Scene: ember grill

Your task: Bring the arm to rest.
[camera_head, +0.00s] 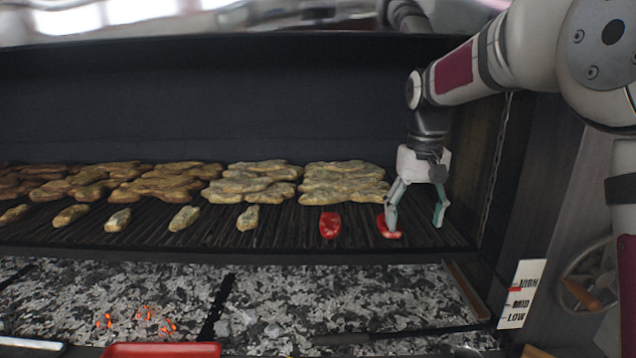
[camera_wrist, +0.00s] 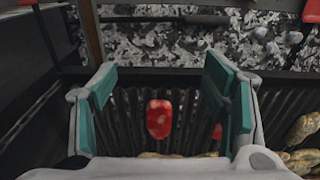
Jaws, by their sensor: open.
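My gripper (camera_head: 417,208) hangs low over the right end of the grill grate (camera_head: 330,245), its two teal-lined fingers spread apart. It also shows open in the wrist view (camera_wrist: 172,105), with nothing held between the fingers. A red piece of raw meat (camera_head: 388,226) lies on the grate by the left finger, which partly covers it in the head view. In the wrist view a red piece (camera_wrist: 159,118) lies on the grate, seen through the gap between the fingers. Another red piece (camera_head: 330,225) lies to the left, apart from the gripper.
Several browned pieces (camera_head: 248,218) lie in a row on the grate, with larger piles (camera_head: 343,184) behind. Ash and coals (camera_head: 300,290) fill the bed below. A HIGH/MID/LOW sign (camera_head: 521,295) stands at the right. A red tray (camera_head: 160,350) shows at the bottom edge.

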